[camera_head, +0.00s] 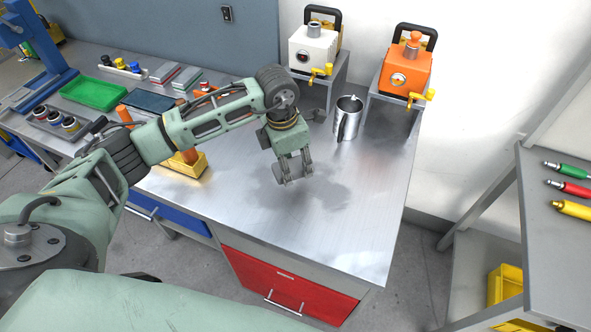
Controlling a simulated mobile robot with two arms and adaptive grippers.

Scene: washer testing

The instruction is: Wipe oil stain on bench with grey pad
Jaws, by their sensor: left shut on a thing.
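A dark oil stain (318,198) spreads as an irregular patch over the middle of the metal bench (345,240). My left gripper (292,181) points down over the stain's left part. It is shut on the grey pad (279,172), which is small and partly hidden by the fingers. The pad is at or close to the bench top; I cannot tell whether it touches. My right gripper is not in view.
A metal jug (348,119) stands behind the stain. A white device (314,48) and an orange device (404,70) sit on stands at the back. The bench's front right is clear.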

